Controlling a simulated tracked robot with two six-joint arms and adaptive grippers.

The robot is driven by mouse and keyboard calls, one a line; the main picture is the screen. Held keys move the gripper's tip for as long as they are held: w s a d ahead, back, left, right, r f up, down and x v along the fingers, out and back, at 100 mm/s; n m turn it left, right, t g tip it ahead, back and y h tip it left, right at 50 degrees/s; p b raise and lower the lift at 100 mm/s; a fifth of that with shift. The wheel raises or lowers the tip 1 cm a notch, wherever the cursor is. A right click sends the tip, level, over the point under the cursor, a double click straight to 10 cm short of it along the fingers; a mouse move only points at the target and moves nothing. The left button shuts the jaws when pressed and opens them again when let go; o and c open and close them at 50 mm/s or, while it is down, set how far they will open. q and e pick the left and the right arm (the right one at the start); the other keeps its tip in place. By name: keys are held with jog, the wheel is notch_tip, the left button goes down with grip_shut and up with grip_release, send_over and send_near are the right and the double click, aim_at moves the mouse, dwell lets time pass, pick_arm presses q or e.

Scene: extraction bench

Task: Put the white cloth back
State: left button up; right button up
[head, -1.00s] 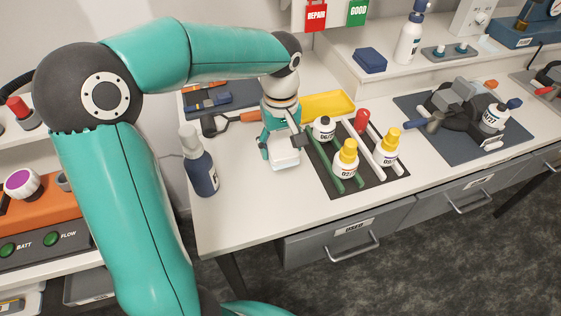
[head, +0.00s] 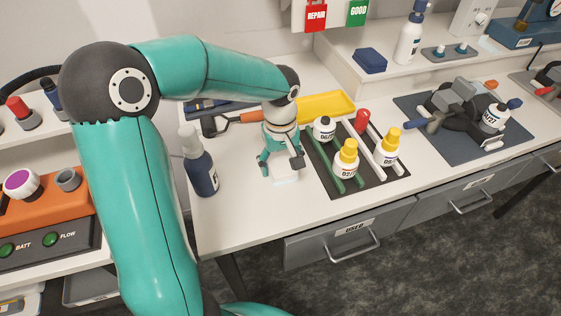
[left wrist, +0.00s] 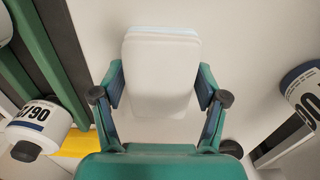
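The white cloth (head: 285,174) is a folded, block-like pad at the left part of the bench, just left of the dark bottle mat. My left gripper (head: 281,165) is above it, pointing down, with a finger on either side. In the left wrist view the cloth (left wrist: 160,75) fills the space between the fingers, and both pads of my gripper (left wrist: 160,88) appear to touch its side edges. The cloth is at or very near the bench top; its underside is hidden. My right gripper is not in view.
The dark mat (head: 353,191) with rods and several small bottles lies close on the right. A yellow tray (head: 327,105) and an orange-handled tool (head: 237,118) lie behind. The front bench strip is bare.

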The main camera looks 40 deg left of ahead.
aim_at(281, 162)
pick_arm(q)
jog(key=shift+o, duration=0.9)
notch_tip(281, 162, up, 12)
jog(key=shift+r+p, duration=0.15)
jog(key=shift+p, duration=0.2)
